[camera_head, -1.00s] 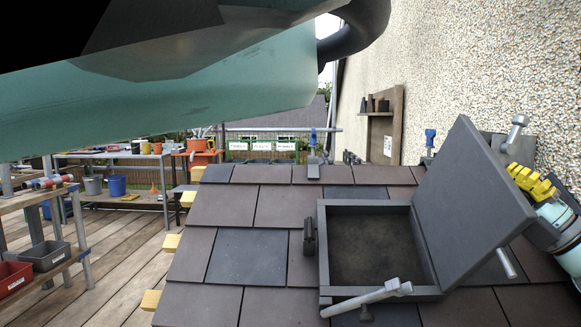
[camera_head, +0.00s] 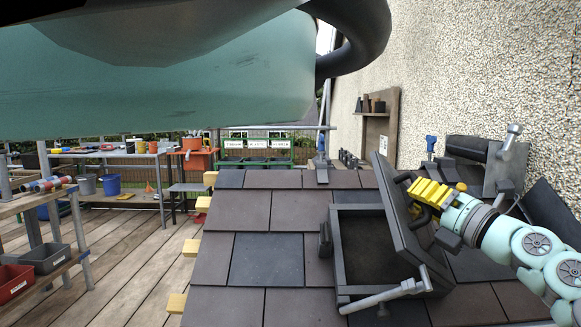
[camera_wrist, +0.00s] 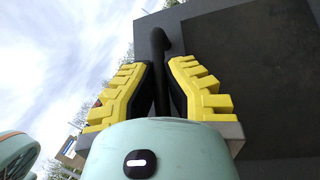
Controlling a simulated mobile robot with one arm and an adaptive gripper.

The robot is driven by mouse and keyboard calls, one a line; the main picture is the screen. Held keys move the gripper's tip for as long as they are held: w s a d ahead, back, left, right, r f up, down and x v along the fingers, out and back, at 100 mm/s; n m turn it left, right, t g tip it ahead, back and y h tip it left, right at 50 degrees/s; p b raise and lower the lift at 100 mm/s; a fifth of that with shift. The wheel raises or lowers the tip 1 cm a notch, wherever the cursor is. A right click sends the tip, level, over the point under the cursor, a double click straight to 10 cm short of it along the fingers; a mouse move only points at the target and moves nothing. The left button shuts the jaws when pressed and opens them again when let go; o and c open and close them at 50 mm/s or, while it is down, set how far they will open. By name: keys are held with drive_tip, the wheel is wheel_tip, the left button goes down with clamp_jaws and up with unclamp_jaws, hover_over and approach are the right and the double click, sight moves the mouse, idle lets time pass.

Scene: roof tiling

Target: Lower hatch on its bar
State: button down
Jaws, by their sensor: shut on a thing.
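The dark grey hatch lid (camera_head: 395,205) stands steeply tilted at the right side of its square frame (camera_head: 345,285), over the dark opening. My gripper (camera_head: 418,200), with yellow ribbed fingers, is at the lid's outer face on the right. In the wrist view my gripper (camera_wrist: 161,85) is shut on a dark curved handle (camera_wrist: 158,45), with the lid's dark face (camera_wrist: 240,60) beside it. A pale grey bar (camera_head: 380,297) lies along the front edge of the frame, its knobbed end to the right. The bar is apart from my gripper. The lid's hinge is largely hidden.
Brown and dark slates (camera_head: 265,260) cover the roof around the hatch. A dark cylinder (camera_head: 467,147) and a grey clamp-like piece (camera_head: 505,165) stand behind my arm. The pebbled wall (camera_head: 480,70) bounds the right. A dark block (camera_head: 325,240) sits at the frame's left.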

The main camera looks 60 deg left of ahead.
drive_tip(key=shift+s+a+f, duration=0.25)
drive_tip(key=shift+s+a, duration=0.35)
drive_tip(key=shift+a, duration=0.2)
drive_tip(key=c, duration=1)
unclamp_jaws()
drive_tip(key=shift+w+f, duration=0.1)
drive_tip(key=shift+d, duration=0.1)
drive_tip(key=w+v, duration=0.1)
drive_tip(key=v, duration=1)
drive_tip(key=shift+s+d, duration=0.45)
drive_tip(key=shift+s, duration=0.05)
